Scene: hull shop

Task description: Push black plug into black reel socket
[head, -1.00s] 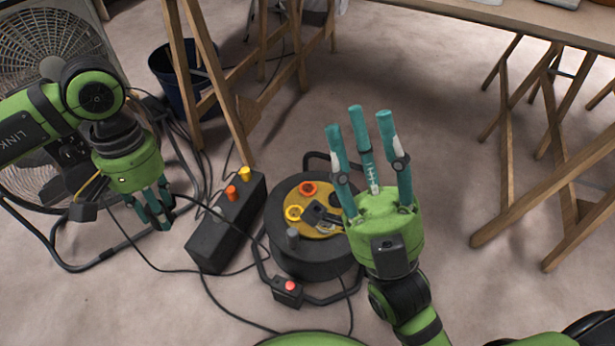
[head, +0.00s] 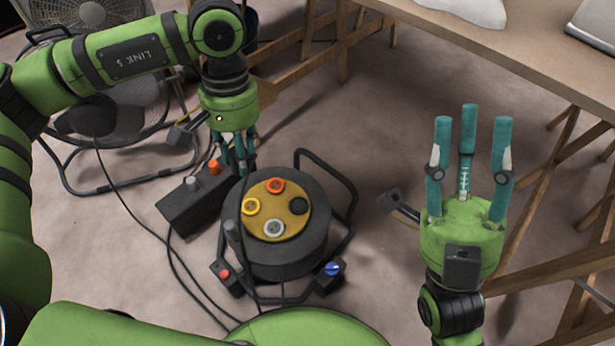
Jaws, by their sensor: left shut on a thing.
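The round black cable reel (head: 318,238) stands on the floor in the middle, with a tan top disc (head: 277,210). The disc carries orange, yellow and grey ringed sockets and a black reel socket (head: 299,206) on its right side. My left gripper (head: 242,170) points down at the reel's upper left edge, left of the disc and apart from the black socket. Its fingers are closed around a dark thing, which I take as the black plug; the fingers mostly hide it. My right gripper (head: 472,122) points up, right of the reel, with fingers spread and empty.
A dark box (head: 190,212) with a grey plug (head: 191,182) and an orange plug (head: 213,167) lies left of the reel. Cables run across the floor. A fan (head: 120,110) stands at the left. A trestle table (head: 480,50) stands at the back right.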

